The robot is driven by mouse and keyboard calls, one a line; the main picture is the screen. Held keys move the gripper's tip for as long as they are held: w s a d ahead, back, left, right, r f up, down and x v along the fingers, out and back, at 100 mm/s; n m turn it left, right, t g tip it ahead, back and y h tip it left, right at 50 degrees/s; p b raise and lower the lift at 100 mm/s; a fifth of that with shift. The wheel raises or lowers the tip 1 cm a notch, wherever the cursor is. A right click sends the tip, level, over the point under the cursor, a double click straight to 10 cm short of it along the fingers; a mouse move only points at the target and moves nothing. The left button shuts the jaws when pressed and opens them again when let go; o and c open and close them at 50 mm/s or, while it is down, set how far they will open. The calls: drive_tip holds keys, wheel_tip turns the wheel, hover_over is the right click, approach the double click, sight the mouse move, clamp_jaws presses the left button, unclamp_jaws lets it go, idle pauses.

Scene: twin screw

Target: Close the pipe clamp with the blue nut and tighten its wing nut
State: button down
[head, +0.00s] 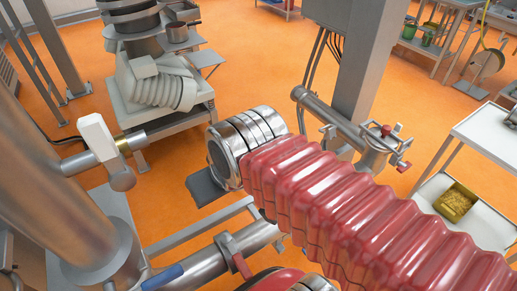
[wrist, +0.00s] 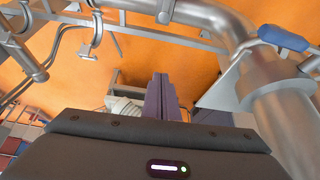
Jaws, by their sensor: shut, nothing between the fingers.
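My gripper (wrist: 161,80) shows in the wrist view as two dark purple-grey fingers pressed together, with nothing held. In the head view my red sleeved arm and metal wrist hide the fingers. In the wrist view, an open, curved metal clamp (wrist: 93,38) shows at the upper left, left of and apart from the fingers.
A blue lever handle (head: 163,277) is at the lower left; a blue handle (wrist: 284,38) also shows in the wrist view. A white-handled valve (head: 98,138) stands at left. A grey post (head: 366,65) and a pipe with red knobs (head: 373,152) stand beyond my arm.

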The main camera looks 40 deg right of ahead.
drive_tip(key=w+d+f+g, duration=0.1)
drive_tip(key=w+d+g, duration=0.1)
drive_tip(key=w+d, duration=1.1)
drive_tip(key=w+d+f+g, duration=0.1)
drive_tip(key=w+d+f, duration=0.9)
drive_tip(key=d, duration=0.3)
drive_tip(key=shift+f+m, duration=0.25)
drive_tip(key=shift+m, duration=0.05)
drive_tip(key=shift+w+g, duration=0.1)
drive_tip(key=shift+g, duration=0.2)
wheel_tip(320, 180, down, 9)
drive_tip(key=s, duration=0.2)
drive_tip(key=shift+a, duration=0.15)
drive_tip(key=shift+f, duration=0.1)
